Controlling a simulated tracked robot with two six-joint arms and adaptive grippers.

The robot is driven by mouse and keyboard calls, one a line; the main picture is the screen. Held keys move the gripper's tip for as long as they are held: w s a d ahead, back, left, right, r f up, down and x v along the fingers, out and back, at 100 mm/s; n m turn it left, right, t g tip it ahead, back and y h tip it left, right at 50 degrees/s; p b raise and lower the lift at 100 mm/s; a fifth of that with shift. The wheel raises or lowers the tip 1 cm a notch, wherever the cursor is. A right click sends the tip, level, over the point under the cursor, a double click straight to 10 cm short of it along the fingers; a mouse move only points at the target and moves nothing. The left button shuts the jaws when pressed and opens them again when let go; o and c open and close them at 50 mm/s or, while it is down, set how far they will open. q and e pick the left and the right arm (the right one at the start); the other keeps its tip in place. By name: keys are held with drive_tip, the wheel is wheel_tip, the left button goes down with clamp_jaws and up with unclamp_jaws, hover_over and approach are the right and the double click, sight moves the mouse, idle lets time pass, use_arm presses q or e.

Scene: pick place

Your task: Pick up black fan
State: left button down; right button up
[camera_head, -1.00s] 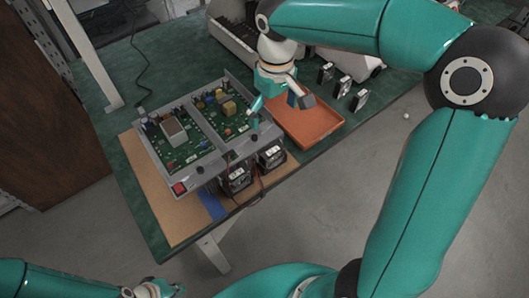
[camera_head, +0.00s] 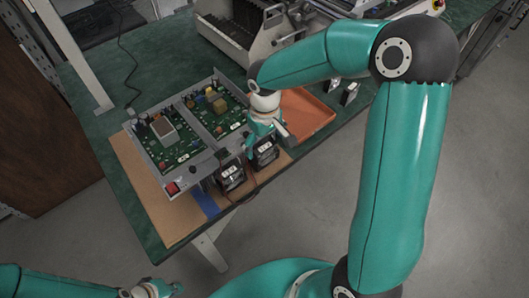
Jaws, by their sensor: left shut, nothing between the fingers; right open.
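Two black fans are at the front of the grey circuit-board box: the left fan (camera_head: 231,175) and the right fan (camera_head: 264,153). More black fans (camera_head: 349,93) stand on the table right of the tray, partly hidden by my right arm. My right gripper (camera_head: 278,136) is open, just above and beside the right fan at the box. Whether it touches that fan cannot be told. My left gripper (camera_head: 157,291) is shut and empty at the bottom left edge, away from the table.
The box with green boards (camera_head: 176,172) sits on a brown mat (camera_head: 160,212) on the green table (camera_head: 115,150). An orange tray (camera_head: 308,112) lies right of the box. A grey machine (camera_head: 240,42) stands behind. Wires hang near the fans.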

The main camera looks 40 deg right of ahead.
drive_tip(key=shift+f, duration=1.45)
drive_tip(key=c, duration=1.1)
drive_tip(key=shift+r, duration=0.2)
wheel_tip(320, 180, up, 19)
wheel_tip(320, 180, up, 5)
drive_tip(key=p, duration=0.4)
hover_over(265, 147)
drive_tip(key=shift+f, duration=0.1)
drive_tip(key=shift+w, duration=0.1)
